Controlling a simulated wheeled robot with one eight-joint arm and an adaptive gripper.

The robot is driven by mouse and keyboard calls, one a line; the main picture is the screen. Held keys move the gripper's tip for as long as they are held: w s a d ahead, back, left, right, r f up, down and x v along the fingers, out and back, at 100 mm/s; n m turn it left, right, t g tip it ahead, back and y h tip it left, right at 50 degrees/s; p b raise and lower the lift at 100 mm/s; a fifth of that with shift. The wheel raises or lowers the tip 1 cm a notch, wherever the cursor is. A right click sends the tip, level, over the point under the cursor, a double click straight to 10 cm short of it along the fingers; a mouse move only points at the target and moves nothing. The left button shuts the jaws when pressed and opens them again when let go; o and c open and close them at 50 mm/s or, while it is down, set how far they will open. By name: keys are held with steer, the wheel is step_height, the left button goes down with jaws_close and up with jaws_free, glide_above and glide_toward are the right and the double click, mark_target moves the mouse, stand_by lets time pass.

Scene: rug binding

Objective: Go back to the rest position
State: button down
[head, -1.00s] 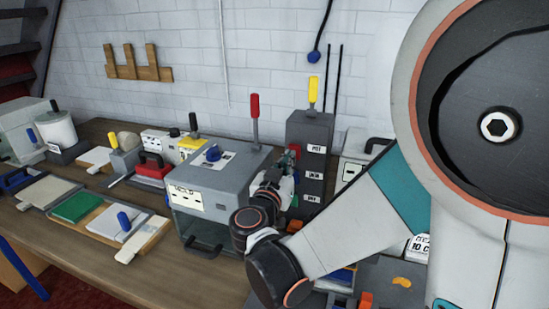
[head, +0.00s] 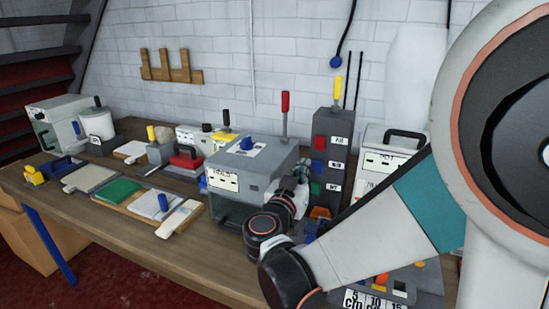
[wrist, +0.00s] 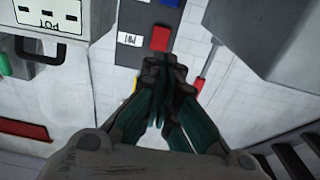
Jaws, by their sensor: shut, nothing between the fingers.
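My gripper (head: 303,170) is in the head view, between the grey box with the red lever (head: 285,103) and the tall dark panel (head: 333,155). Its fingers are small there and partly hidden by my arm. In the wrist view my gripper (wrist: 163,65) has its fingers together, shut and empty, with a red button (wrist: 160,38) just past the tips. I cannot tell whether the tips touch anything.
The grey box (head: 254,174) stands left of my wrist. A pale unit with a black handle (head: 384,160) stands right of the panel. Boards and pads, including a green pad (head: 119,191), cover the left bench. The wooden bench front (head: 160,256) is bare.

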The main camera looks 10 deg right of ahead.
steer(key=s+d+f+n+g+y, duration=0.2)
steer(key=s+d+f+g+y, duration=0.15)
steer(key=s+d+g, duration=0.55)
steer(key=s+a+f+n+y, duration=0.1)
steer(key=s+a+n+y, duration=0.1)
steer(key=s+a, duration=0.3)
steer(key=s+a+f+n+t+y, duration=0.1)
steer(key=s+a+f+n+y, duration=0.1)
steer(key=s, duration=0.8)
steer(key=a+n+y, duration=0.1)
steer(key=a+y, duration=0.1)
steer(key=y, duration=0.1)
steer(key=shift+a+f, duration=0.3)
steer(key=shift+a, duration=0.05)
steer(key=shift+s, duration=0.1)
